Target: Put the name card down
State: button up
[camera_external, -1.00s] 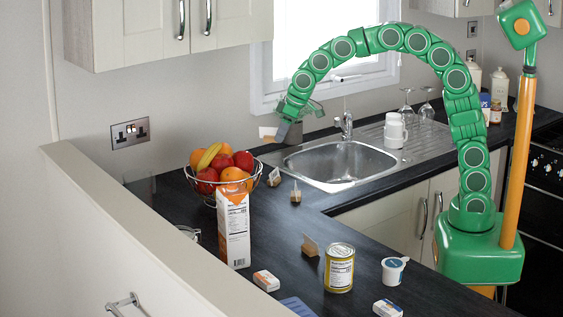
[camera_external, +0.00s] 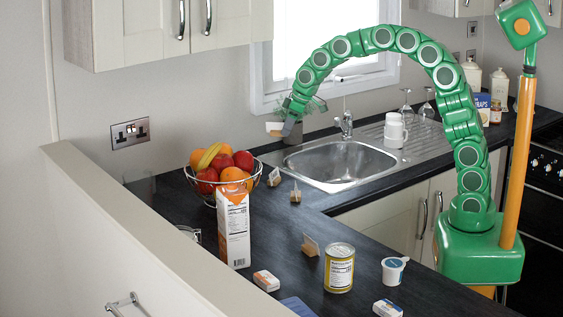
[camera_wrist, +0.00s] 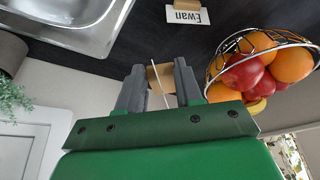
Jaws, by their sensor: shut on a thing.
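Another name card (camera_wrist: 187,14), reading "Ewan", stands on the dark counter (camera_wrist: 150,45). In the external view, more cards stand by the fruit bowl (camera_external: 274,177), at the counter's middle (camera_external: 296,193) and near the can (camera_external: 309,246).
A wire fruit bowl (camera_wrist: 213,70), a carton (camera_external: 234,230), a can (camera_external: 339,268) and a cup (camera_external: 393,270) stand on the counter. The sink (camera_external: 340,163) lies to the right. A potted plant (camera_wrist: 12,95) is near the wall.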

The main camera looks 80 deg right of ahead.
jog(key=w+d+f, duration=0.1)
jog(key=w+f, duration=0.2)
jog(key=w, duration=0.1)
jog(key=w+d+f, duration=0.1)
jog(key=w+f, duration=0.2)
jog(key=w+d+f, duration=0.1)
jog(key=w+f, duration=0.3)
jog(key=shift+w+d, duration=0.3)
jog(key=shift+d, duration=0.05)
jog(key=shift+w+d+f, duration=0.25)
jog(key=shift+w+f, duration=0.6)
jog(key=shift+f, duration=1.75)
jog(key=o, duration=1)
jog(key=shift+f, duration=0.1)
